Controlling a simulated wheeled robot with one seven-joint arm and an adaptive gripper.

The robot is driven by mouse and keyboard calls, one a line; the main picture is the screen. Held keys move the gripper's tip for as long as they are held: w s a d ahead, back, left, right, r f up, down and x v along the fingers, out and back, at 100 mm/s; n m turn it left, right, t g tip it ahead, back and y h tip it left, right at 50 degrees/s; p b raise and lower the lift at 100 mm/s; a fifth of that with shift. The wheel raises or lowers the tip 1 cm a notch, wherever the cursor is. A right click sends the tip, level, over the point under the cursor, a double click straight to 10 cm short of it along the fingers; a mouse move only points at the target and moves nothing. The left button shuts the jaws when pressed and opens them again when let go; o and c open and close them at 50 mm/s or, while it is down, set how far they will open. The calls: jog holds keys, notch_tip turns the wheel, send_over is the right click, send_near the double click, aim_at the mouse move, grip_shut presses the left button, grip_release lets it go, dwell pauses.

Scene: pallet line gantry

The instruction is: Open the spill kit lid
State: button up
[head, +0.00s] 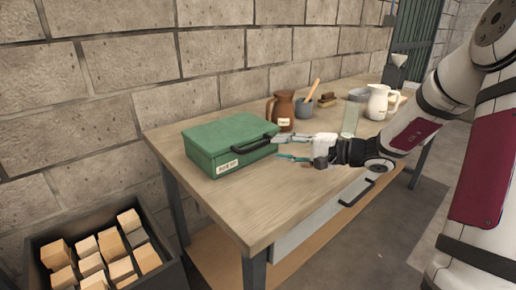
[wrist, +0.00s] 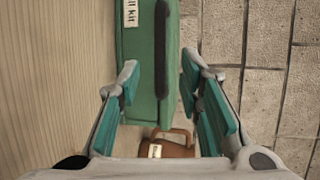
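The spill kit is a green case (head: 222,141) at the left end of the wooden table, with its lid shut. It has a dark handle (head: 254,144) on its right-facing side and a white label (head: 228,167). In the wrist view the green case (wrist: 145,70) lies ahead between the fingers, with its dark handle (wrist: 162,50) running lengthwise and part of the label (wrist: 130,12) at the top. My gripper (head: 277,147) is open and empty just right of the case, close to the handle side. In the wrist view my gripper (wrist: 158,75) has its teal-padded fingers spread wide. Contact with the case cannot be told.
A dark crate (head: 50,231) of wooden blocks stands on the floor at left. A block wall (head: 220,50) runs behind the table.

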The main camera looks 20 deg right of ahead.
aim_at(261, 147)
jog(key=x, duration=0.8)
jog(key=shift+b, duration=0.35)
grip_shut()
